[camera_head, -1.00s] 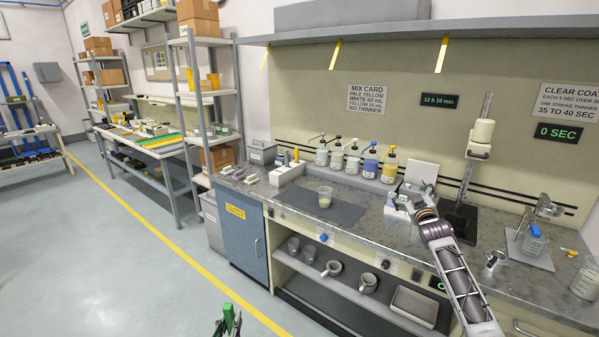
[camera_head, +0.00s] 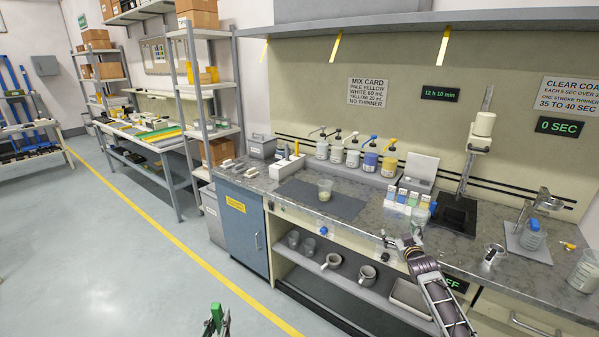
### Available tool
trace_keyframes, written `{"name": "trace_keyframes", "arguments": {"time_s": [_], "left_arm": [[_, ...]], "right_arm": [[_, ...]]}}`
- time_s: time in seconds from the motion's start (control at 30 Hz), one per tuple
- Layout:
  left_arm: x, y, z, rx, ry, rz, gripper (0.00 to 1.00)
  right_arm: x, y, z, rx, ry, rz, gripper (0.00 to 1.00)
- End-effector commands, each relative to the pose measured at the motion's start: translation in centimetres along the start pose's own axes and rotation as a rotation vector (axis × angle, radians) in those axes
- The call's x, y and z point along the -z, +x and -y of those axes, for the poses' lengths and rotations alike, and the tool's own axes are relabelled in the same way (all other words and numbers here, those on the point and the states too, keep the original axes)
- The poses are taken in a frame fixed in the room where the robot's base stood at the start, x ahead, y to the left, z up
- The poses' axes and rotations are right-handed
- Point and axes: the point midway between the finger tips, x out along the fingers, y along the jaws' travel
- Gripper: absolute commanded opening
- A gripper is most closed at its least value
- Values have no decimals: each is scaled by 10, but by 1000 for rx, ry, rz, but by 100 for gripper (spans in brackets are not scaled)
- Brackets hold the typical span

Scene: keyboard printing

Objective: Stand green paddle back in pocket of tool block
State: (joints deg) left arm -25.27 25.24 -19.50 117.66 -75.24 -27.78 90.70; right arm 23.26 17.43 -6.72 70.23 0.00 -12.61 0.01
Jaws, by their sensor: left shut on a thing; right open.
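My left gripper (camera_head: 218,325) is at the bottom edge of the head view, partly cut off. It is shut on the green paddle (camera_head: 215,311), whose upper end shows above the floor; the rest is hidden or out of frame. The white tool block (camera_head: 287,169) stands on the counter at the back left, with a few upright tools in it; its pockets are too small to make out. The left gripper and paddle are well in front of the counter, apart from the block. My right gripper (camera_head: 395,241) is open and empty over the counter's front edge.
A cup (camera_head: 325,190) stands on a dark mat (camera_head: 318,202) right of the tool block. Pump bottles (camera_head: 353,155) line the back, and a rack of small coloured bottles (camera_head: 407,202) stands behind my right gripper. Small pale pieces (camera_head: 228,163) lie on the counter's left end.

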Motion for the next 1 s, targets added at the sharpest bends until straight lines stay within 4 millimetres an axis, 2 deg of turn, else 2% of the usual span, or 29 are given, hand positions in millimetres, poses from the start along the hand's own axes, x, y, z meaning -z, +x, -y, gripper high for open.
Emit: {"name": "trace_keyframes", "arguments": {"time_s": [0.03,0.1,0.47,0.77,1.0], "left_arm": [[0,0,0,0,0,0,0],[0,0,0,0,0,0,0],[0,0,0,0,0,0,0],[0,0,0,0,0,0,0],[0,0,0,0,0,0,0]], "right_arm": [[-18,-3,8,8,2,24,92],[-40,-6,16,18,5,54,92],[-150,-35,61,68,15,209,92],[-238,-73,97,109,22,336,92],[-305,-111,126,142,27,437,92]]}}
